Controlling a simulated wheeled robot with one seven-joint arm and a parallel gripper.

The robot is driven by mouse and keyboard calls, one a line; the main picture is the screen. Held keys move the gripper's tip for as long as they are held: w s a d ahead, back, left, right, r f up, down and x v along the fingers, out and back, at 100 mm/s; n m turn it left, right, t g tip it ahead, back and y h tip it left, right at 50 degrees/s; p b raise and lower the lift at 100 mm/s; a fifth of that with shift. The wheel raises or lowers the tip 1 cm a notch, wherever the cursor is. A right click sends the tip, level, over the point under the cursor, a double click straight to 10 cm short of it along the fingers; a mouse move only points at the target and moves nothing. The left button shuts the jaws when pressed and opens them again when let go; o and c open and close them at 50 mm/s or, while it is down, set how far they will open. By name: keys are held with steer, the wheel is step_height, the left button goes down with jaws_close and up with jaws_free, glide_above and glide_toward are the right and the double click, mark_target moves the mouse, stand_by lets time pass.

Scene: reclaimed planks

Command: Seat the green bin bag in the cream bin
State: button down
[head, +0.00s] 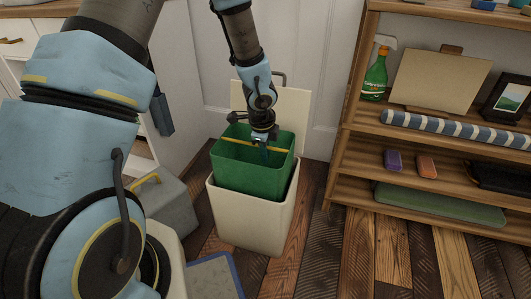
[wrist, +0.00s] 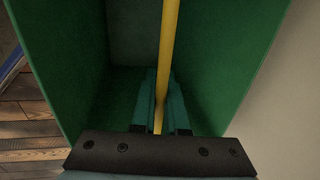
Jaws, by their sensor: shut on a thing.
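The green bin bag (head: 232,176), a stiff open-topped box shape, is partly inside the cream bin (head: 243,222). Its upper part stands above the bin's rim, and its lower part is hidden by the bin wall. A yellow bar (head: 228,145) crosses its open top. My gripper (head: 262,145) comes down from above and is shut on this bar near its middle. In the wrist view the fingers (wrist: 161,103) sit either side of the yellow bar (wrist: 170,40), with the bag's green walls (wrist: 225,60) around them.
A cream panel (head: 294,108) stands upright behind the bin. A wooden shelf (head: 350,150) with a spray bottle (head: 376,75) and other items is at right. A grey box (head: 170,208) and a blue-edged mat (head: 212,277) lie at left. The plank floor (head: 330,260) is clear at front right.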

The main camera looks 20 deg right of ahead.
step_height(320, 180, down, 10)
steer(key=b, duration=0.8)
stand_by(0.5)
steer(key=c, duration=0.9)
jaws_free()
steer(key=shift+o, duration=0.2)
step_height(320, 180, up, 11)
steer(key=s+a+p, duration=0.1)
steer(key=p, duration=0.4)
steer(key=shift+s+a+f+p, duration=0.15)
steer(key=shift+s+f+p, duration=0.05)
steer(key=shift+s+p, duration=0.15)
